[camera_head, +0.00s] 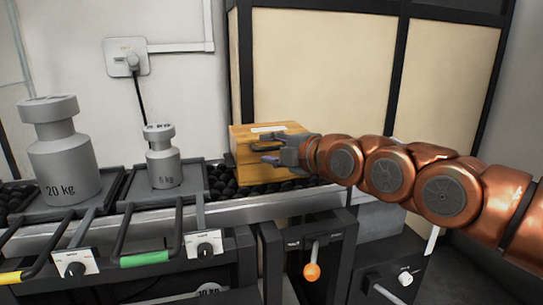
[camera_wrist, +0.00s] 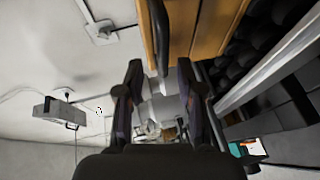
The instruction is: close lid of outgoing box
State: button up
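The wooden box (camera_head: 243,171) stands on the black rollers near the middle of the head view. Its top, with a white label (camera_head: 268,129), looks level or nearly so; my gripper covers part of the front, so I cannot tell if the lid is fully shut. My gripper (camera_head: 274,152) is at the box's near right side, pointing left. In the wrist view my gripper (camera_wrist: 158,75) has its two fingers apart with nothing clearly between them. There the box (camera_wrist: 208,28) fills the top, with a dark gap beside a narrower wooden part (camera_wrist: 122,12).
A 20 kg weight (camera_head: 65,160) and a 5 kg weight (camera_head: 163,165) stand on scale plates to the left. An orange-knobbed lever (camera_head: 312,271) and green-gripped handle (camera_head: 145,259) are in front. A framed beige panel (camera_head: 320,65) rises behind the box.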

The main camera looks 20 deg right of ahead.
notch_tip(320, 180, up, 8)
jog(key=shift+r, duration=0.15)
dwell(0.5)
